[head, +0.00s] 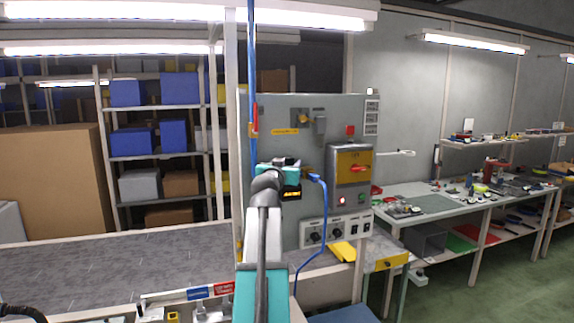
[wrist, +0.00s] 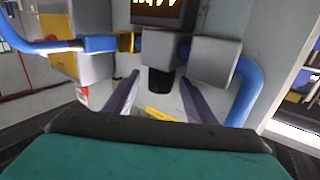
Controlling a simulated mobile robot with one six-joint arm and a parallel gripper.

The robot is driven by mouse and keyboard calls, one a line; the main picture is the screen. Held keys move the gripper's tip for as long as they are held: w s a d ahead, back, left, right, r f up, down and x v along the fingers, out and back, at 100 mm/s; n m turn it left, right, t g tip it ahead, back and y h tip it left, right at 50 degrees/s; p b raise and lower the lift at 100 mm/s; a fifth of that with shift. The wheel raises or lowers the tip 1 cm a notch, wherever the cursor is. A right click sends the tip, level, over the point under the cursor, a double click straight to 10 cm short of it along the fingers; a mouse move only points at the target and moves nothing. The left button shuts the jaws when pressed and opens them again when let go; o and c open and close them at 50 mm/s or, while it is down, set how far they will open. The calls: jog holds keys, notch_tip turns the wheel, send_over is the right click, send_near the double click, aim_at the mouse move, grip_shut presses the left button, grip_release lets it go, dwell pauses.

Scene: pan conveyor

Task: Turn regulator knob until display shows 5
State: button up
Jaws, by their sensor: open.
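In the wrist view the regulator is a grey block with a black knob (wrist: 160,82) hanging from its underside. Its dark display (wrist: 158,12) has yellow digits cut off by the top edge, so I cannot read the value. My gripper (wrist: 160,100) is open, with one finger left and one right of the knob and a visible gap on each side. In the head view my arm reaches up to the regulator display (head: 291,194), whose yellow digits are too small to read. The knob is hidden there behind my arm and gripper.
Blue hoses (wrist: 245,92) leave both sides of the regulator close to my fingers. The grey panel (head: 272,112) behind carries a control box (head: 349,178) on the right and a knob box (head: 335,229) below. The conveyor (head: 90,268) is empty at left.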

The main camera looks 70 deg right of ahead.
jog(key=shift+c, duration=0.4)
jog(key=c, duration=1)
jog(key=shift+o, duration=0.2)
jog(key=g+b, duration=0.1)
jog(key=b, duration=0.2)
jog(key=shift+w+f+m+b, duration=0.2)
jog(key=shift+m+b, duration=0.1)
jog(key=shift+b, duration=0.1)
jog(key=m+g+b, duration=0.1)
jog(key=g+b, duration=0.1)
jog(key=b, duration=0.3)
jog(key=shift+w, duration=0.15)
jog(key=m+g+b, duration=0.1)
jog(key=g+b, duration=0.1)
jog(key=b, duration=0.2)
jog(key=m+g+b, duration=0.2)
jog(key=b, duration=0.1)
jog(key=shift+w+g+b, duration=0.3)
jog(key=shift+w+b, duration=0.05)
jog(key=shift+b, duration=0.05)
jog(key=shift+r+m+g+y+b, duration=0.2)
jog(key=shift+m+g+y+b, duration=0.4)
jog(key=shift+g+b, duration=0.4)
jog(key=o, duration=1)
